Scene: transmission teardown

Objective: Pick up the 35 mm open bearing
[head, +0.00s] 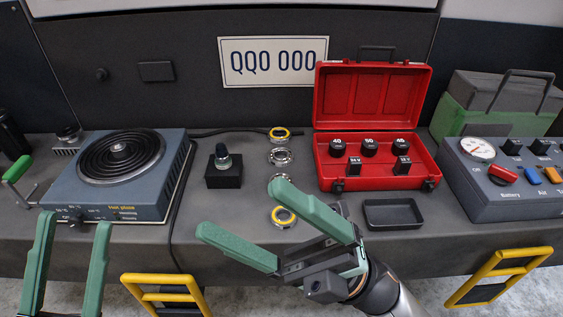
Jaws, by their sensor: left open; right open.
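Several ring-shaped bearings stand in a column on the bench. The second bearing (280,156) is plain silver. A third silver bearing (274,179) is partly hidden behind a finger of my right gripper. The front bearing (284,216) has a yellow ring. I cannot read sizes on them, so I cannot tell which is the 35 mm open one. My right gripper (240,208) is open and empty, its fingers spread around the left side of the front bearings. My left gripper (76,224) is open and empty, in front of the hot plate.
A blue hot plate (119,185) stands left, beside a small black block with a knob (223,168). An open red case (372,97) with black tools marked 40, 50 and 45 stands right, behind an empty black tray (393,225). A gauge box (510,204) is at far right.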

